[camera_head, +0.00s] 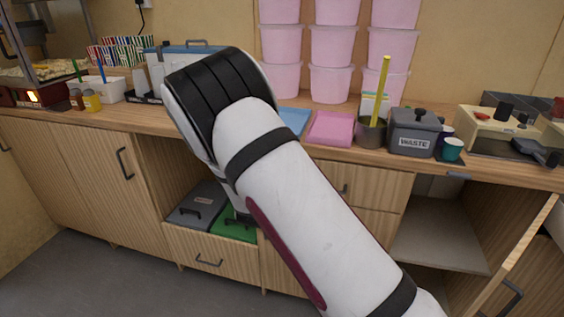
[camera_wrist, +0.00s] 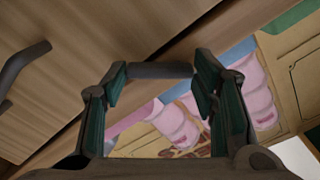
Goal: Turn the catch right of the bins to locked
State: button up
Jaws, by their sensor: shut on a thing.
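In the wrist view a dark grey bar (camera_wrist: 160,71), which looks like the catch, spans the gap between the fingertips of my gripper (camera_wrist: 160,74). The fingers close on its two ends against a wooden front. Its locked or unlocked position cannot be read. In the head view my forearm hides the catch and most of the gripper. The grey bin (camera_head: 186,219) and green bin (camera_head: 222,231) sit in the pulled-out drawer low in the counter, with my wrist just right of and above them.
The drawer front (camera_head: 190,250) has a dark handle. A open shelf (camera_head: 440,235) lies to the right. Pink tubs (camera_head: 330,84), a waste box (camera_head: 412,132) and a pink cloth (camera_head: 331,128) stand on the counter. A dark handle (camera_wrist: 18,72) shows left in the wrist view.

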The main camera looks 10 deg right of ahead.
jog(key=m+b, duration=0.3)
jog(key=b, duration=0.1)
jog(key=m+b, duration=0.3)
jog(key=b, duration=0.2)
jog(key=a+f+m+b, duration=0.1)
jog(key=m+b, duration=0.3)
jog(key=shift+w, duration=0.35)
jog(key=shift+b, duration=0.45)
jog(key=o, duration=1.2)
jog(key=shift+r, duration=0.1)
jog(key=shift+c, duration=0.2)
jog(key=v, duration=1.2)
